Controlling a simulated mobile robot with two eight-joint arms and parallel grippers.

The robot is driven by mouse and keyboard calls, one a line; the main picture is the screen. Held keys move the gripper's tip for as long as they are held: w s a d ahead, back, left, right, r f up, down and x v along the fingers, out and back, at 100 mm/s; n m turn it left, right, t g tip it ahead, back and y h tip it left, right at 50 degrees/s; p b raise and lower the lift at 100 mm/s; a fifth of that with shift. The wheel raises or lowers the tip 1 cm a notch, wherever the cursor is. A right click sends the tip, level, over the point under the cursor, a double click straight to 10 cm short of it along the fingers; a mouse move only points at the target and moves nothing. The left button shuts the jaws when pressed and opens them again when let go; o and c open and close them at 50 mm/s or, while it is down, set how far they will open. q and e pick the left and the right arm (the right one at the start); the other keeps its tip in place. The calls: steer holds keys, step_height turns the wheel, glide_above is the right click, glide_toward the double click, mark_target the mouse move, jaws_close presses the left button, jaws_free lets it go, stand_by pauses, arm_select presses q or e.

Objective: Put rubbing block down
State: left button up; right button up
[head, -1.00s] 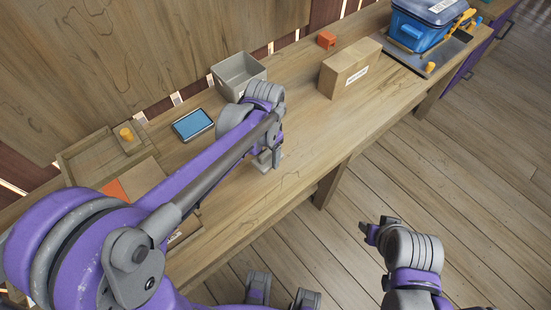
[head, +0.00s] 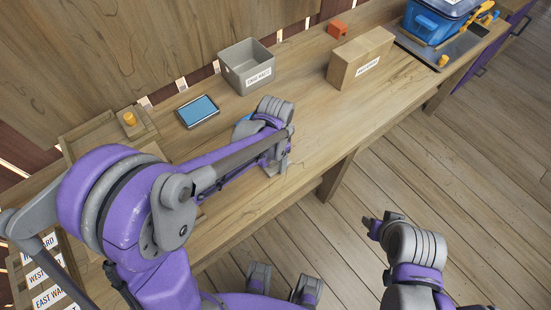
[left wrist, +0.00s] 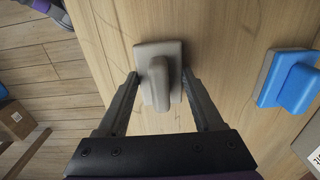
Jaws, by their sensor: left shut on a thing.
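The rubbing block is a grey block (left wrist: 172,48) with a raised grip, seen from above between my fingers in the left wrist view. My left gripper (left wrist: 159,76) is shut on it, with one finger at each side. In the head view my left gripper (head: 274,166) is low over the bench, and the arm hides much of the block. I cannot tell whether the block touches the bench top. My right gripper (head: 371,226) is off the bench, over the floor, and its opening is unclear.
A similar blue block (left wrist: 287,80) lies on the bench (head: 305,120) beside the grey one. A grey labelled bin (head: 247,81), a blue-screened tablet (head: 198,111), a cardboard box (head: 361,58), an orange block (head: 337,29) and a blue lidded bin (head: 432,29) stand around. Bare bench lies right of the gripper.

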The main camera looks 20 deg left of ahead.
arm_select(q)
steer(key=shift+f, duration=0.1)
steer(key=o, duration=1.3)
steer(key=shift+r, duration=0.55)
step_height(320, 180, up, 11)
steer(key=p, duration=0.1)
steer(key=s+a+f+n+t, duration=0.1)
steer(key=s+a+n+t, duration=0.1)
steer(key=s, duration=0.5)
steer(key=s+a+f+n+t, duration=0.1)
steer(key=s+a+n+t, duration=0.2)
steer(key=s, duration=0.4)
steer(key=a+n, duration=0.1)
steer(key=n, duration=0.1)
steer(key=shift+s+a+f+n, duration=0.15)
steer(key=shift+s+a+n, duration=0.05)
steer(key=shift+a+n, duration=0.1)
